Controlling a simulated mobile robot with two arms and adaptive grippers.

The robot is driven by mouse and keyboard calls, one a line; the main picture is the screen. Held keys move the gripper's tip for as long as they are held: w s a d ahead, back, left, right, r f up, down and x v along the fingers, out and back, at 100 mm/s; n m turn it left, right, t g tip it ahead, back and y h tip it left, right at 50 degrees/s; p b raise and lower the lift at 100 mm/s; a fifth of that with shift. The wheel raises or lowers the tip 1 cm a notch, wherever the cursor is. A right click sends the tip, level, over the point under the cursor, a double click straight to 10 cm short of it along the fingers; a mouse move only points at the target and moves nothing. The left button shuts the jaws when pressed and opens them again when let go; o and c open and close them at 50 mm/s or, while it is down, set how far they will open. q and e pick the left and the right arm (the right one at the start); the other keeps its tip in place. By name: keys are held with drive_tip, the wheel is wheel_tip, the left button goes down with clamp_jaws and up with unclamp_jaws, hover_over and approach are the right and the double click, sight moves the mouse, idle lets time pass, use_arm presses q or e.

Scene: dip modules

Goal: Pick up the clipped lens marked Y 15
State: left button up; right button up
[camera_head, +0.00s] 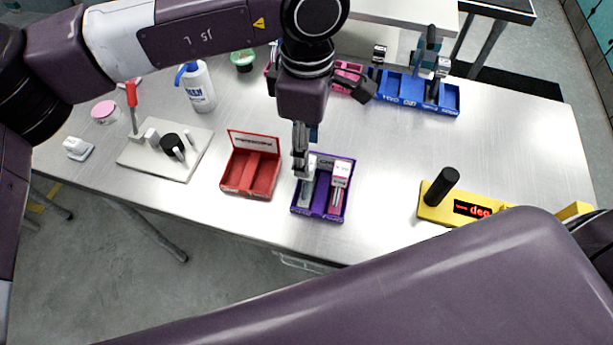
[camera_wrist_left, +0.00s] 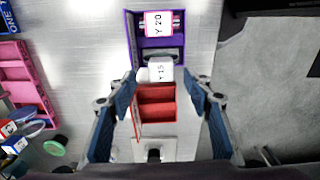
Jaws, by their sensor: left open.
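The clipped lens marked Y 15 (camera_wrist_left: 161,72) has a white block-shaped clip and sits in the purple tray (camera_wrist_left: 131,40), at the end near the red box. In the head view it is partly hidden behind my gripper. A second clipped lens, Y 20 (camera_wrist_left: 158,23), with a pink-edged label, sits in the tray's other compartment; it also shows in the head view (camera_head: 341,172). My left gripper (camera_head: 302,150) points down over the tray's left side. In the wrist view its open fingers (camera_wrist_left: 160,84) are on either side of Y 15, with nothing held. My right gripper is out of view.
An open red box (camera_head: 262,172) stands just left of the purple tray. A white board (camera_head: 160,160) with a red-handled tool and a white bottle (camera_head: 198,88) are further left. A yellow device (camera_head: 440,207) is at right, a blue rack (camera_head: 400,88) behind. The table's right side is largely clear.

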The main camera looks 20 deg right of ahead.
use_arm(q)
wheel_tip(320, 180, down, 4)
drive_tip(key=shift+s+a+r+p, duration=0.1)
drive_tip(key=shift+r+p, duration=0.1)
drive_tip(key=shift+p, duration=0.8)
drive_tip(key=shift+f, duration=0.65)
drive_tip(key=c, duration=1.2)
clamp_jaws()
drive_tip(key=shift+r, duration=0.1)
